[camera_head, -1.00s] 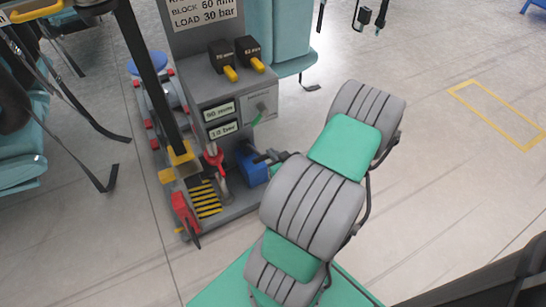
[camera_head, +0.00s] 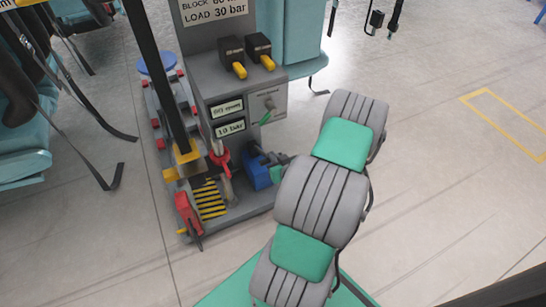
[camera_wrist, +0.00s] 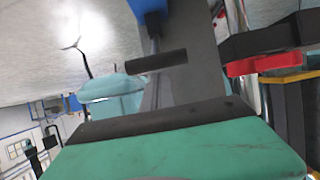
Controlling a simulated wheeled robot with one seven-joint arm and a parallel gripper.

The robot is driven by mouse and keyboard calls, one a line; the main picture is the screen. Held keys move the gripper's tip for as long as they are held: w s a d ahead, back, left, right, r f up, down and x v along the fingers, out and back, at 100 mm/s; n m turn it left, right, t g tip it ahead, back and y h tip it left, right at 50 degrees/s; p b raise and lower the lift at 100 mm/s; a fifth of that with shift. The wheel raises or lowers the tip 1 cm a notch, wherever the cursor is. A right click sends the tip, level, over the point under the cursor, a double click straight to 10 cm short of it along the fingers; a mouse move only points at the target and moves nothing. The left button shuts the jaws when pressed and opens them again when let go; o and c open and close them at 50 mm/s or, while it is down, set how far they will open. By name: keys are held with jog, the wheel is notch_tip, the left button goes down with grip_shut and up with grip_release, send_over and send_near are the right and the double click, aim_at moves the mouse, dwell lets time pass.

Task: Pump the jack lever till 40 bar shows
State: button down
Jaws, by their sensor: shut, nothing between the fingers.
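The blue jack (camera_head: 257,170) stands on the grey rig's base, right of the yellow-striped plate. A dark lever handle (camera_wrist: 156,61) shows as a short bar ahead of my gripper in the wrist view; it seems to belong to the jack. My gripper (camera_head: 275,173), with green and dark parts, is shut and empty beside the jack's right side. It fills the bottom of the wrist view (camera_wrist: 165,122). I cannot tell whether it touches the handle. The lower display (camera_head: 230,129) reads 10 bar. The upper display (camera_head: 227,108) is too blurred to read surely.
A sign (camera_head: 213,10) on the rig says LOAD 30 bar. Teal seats (camera_head: 303,45) stand behind.

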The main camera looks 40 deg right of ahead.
jog(key=shift+s+a+f+b, duration=0.1)
jog(key=shift+s+f+b, duration=0.15)
jog(key=shift+f+b, duration=0.6)
jog(key=shift+r, duration=0.15)
